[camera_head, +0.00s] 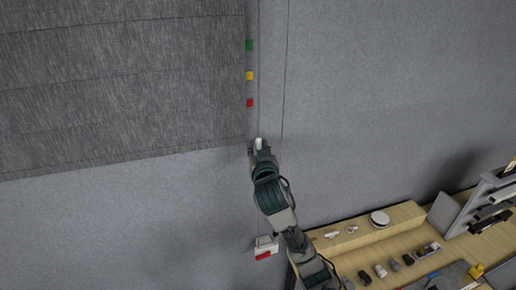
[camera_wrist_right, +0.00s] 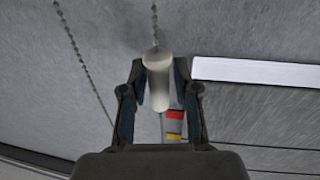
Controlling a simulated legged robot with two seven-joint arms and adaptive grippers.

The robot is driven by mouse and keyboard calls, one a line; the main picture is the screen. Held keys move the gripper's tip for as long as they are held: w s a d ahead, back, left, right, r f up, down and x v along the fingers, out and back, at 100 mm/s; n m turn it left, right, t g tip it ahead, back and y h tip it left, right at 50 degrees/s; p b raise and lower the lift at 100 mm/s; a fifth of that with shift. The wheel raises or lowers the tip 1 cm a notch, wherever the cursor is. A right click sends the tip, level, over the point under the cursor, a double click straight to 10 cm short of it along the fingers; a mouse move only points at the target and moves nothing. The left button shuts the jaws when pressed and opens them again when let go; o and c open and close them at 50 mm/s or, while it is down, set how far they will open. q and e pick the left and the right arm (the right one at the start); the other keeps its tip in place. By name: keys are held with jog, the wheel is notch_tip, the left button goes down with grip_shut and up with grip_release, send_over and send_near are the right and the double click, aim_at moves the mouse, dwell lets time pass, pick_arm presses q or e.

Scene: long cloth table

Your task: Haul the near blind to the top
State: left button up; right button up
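The near blind (camera_head: 120,80) is a grey fabric sheet at the upper left of the head view. Its lower edge slopes slightly and hangs partway down the wall. A beaded cord (camera_wrist_right: 78,52) runs beside it. My right gripper (camera_head: 260,147) is at the cord, just right of the blind's lower corner. In the wrist view its fingers (camera_wrist_right: 158,85) close on both sides of a white cord pull (camera_wrist_right: 157,80). Green, yellow and red marks (camera_head: 249,75) line the wall above the gripper. My left gripper is not in view.
A white and red fixture (camera_head: 265,247) is low on the wall, close to my right arm. A wooden bench (camera_head: 350,235) with several small items stands at the lower right, beside a rack (camera_head: 485,205). The wall right of the cord is bare.

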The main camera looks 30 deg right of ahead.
jog(key=shift+d, duration=0.1)
grip_shut()
jog(key=shift+f, duration=0.1)
